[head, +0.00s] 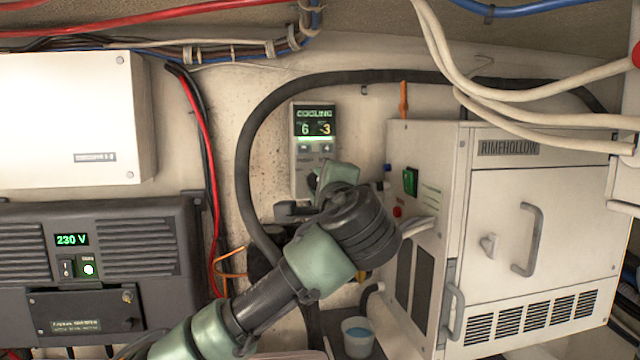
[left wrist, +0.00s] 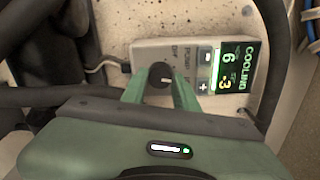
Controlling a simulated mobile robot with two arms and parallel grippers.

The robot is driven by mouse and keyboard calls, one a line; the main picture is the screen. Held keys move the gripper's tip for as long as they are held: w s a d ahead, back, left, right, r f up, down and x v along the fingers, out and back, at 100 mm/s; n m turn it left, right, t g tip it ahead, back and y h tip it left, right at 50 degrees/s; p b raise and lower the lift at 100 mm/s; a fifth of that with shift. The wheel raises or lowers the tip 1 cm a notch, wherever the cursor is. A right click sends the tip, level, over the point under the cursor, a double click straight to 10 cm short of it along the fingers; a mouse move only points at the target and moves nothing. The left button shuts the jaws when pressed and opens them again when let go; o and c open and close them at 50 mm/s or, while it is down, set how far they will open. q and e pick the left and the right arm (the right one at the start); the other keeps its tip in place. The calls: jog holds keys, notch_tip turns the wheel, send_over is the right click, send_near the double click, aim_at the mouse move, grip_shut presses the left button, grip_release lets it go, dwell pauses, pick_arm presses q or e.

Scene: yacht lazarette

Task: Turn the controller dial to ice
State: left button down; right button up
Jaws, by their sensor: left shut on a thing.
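The controller (head: 301,122) is a pale upright box on the back wall. Its lit display (head: 315,123) reads COOLING, with 6 and -3 below. The controller also shows sideways in the left wrist view (left wrist: 202,50). Its dark round dial (left wrist: 160,76) has a pale pointer mark. My left gripper (left wrist: 160,84) is shut on the dial, with one green finger on each side of it. In the head view, my left gripper (head: 318,190) and wrist cover the lower part of the controller and hide the dial.
The white Rimehollow unit (head: 545,200) stands close on the right. A black hose (head: 245,150) arches around the controller. A dark 230 V inverter (head: 100,265) and a white box (head: 70,115) are on the left. A cup (head: 357,338) stands below my left arm.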

pick_arm(q)
jog(key=shift+m, duration=0.9)
jog(key=c, duration=1.1)
grip_release()
jog(key=shift+w, duration=0.1)
jog(key=s+b, duration=0.1)
jog(key=s, duration=0.1)
jog(key=s+d+b, duration=0.1)
jog(key=s, duration=0.2)
jog(key=s+b, duration=0.1)
jog(key=s, duration=0.1)
jog(key=shift+s+d+b, duration=0.25)
jog(key=shift+s+b, duration=0.1)
jog(key=shift+b, duration=0.05)
